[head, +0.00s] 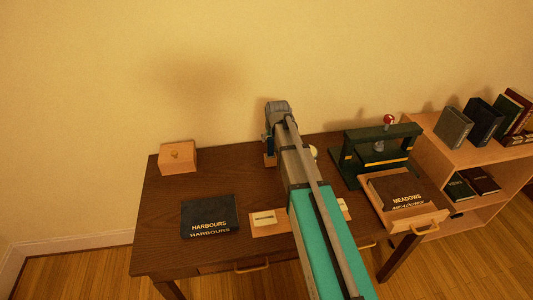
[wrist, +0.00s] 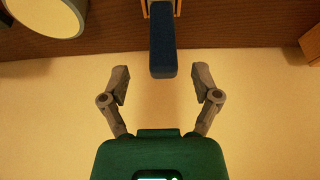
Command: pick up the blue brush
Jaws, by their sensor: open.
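The blue brush (wrist: 162,42) shows in the wrist view as a dark blue bar at the top middle, its near end at the height of my fingertips in the picture. My gripper (wrist: 161,75) is open, with one finger on each side of the brush's line and a clear gap to both. I cannot tell how far the brush is from the fingers in depth. Wooden pieces flank the brush's upper part at the picture's top edge. In the head view my arm reaches over the desk's back part and hides the brush.
A round cream-topped object (wrist: 48,12) is left of the brush, and a wooden edge (wrist: 312,44) is at right. On the desk (head: 165,232) are a wooden box (head: 178,158), the HARBOURS book (head: 208,214), a dark green press (head: 350,150) and the MEADOWS book (head: 400,190).

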